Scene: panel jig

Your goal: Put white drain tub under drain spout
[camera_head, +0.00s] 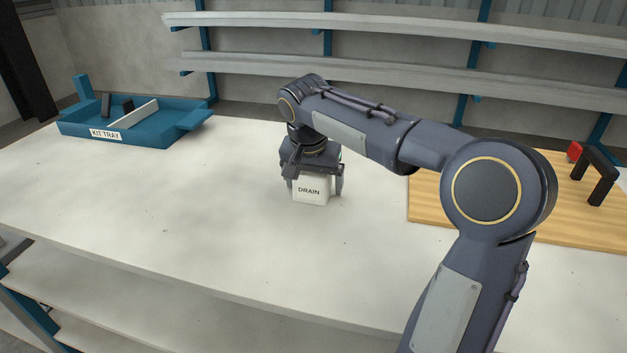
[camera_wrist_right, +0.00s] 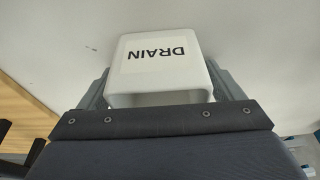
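The white drain tub (camera_head: 311,192), a small box marked DRAIN, is near the middle of the white table. My right gripper (camera_head: 315,187) reaches down over it, with one finger on each side. In the right wrist view the tub (camera_wrist_right: 160,62) lies between the two fingers (camera_wrist_right: 160,85), very close to both. I cannot tell whether the fingers press on it. The tub looks upright and at or near the tabletop. I see no drain spout in either view. My left gripper is not in view.
A blue kit tray (camera_head: 75,130) with a white divider and dark pieces stands at the far left. A wooden board (camera_head: 440,205) with a black bracket (camera_head: 594,174) and a red part (camera_head: 574,150) lies at the right, partly behind my right arm. The table's left and front are clear.

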